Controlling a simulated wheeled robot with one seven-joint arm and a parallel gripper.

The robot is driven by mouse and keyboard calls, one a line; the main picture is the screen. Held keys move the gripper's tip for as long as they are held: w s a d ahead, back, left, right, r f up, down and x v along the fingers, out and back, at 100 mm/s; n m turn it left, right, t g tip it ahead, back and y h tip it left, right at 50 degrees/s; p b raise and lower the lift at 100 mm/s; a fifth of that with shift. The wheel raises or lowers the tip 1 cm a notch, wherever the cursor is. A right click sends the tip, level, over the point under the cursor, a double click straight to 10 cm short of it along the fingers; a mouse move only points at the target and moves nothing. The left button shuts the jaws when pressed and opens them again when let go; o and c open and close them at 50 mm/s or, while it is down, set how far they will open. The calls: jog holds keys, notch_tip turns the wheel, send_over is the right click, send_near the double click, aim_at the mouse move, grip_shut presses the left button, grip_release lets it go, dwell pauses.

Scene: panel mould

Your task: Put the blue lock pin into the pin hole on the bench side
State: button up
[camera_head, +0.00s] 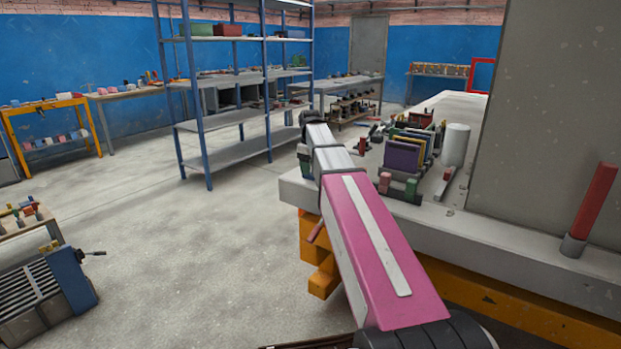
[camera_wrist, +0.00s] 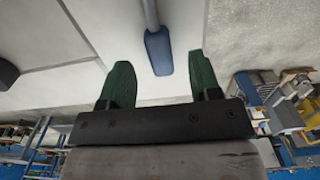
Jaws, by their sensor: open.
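A dark blue block-like end on a grey rod (camera_wrist: 158,52), which looks like the blue lock pin, shows in the wrist view. It lies in line with the gap between my fingers; whether it is between them or beyond them I cannot tell. My gripper (camera_wrist: 160,75) has two green fingers, spread apart and not closed on anything. In the head view my pink arm reaches to the near left end of the pale bench (camera_head: 465,226), and the gripper is mostly hidden behind the arm. No pin hole can be made out on the bench side.
A red rod in a grey socket (camera_head: 590,210) stands at the bench's right, before a tall grey panel (camera_head: 545,110). A rack of coloured plates (camera_head: 404,154) and a white cylinder (camera_head: 455,146) stand near my arm. Open floor lies left, with blue shelving (camera_head: 240,116) behind.

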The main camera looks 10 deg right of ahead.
jog(key=shift+f, duration=1.45)
jog(key=c, duration=1)
jog(key=shift+c, duration=0.2)
jog(key=shift+r, duration=0.1)
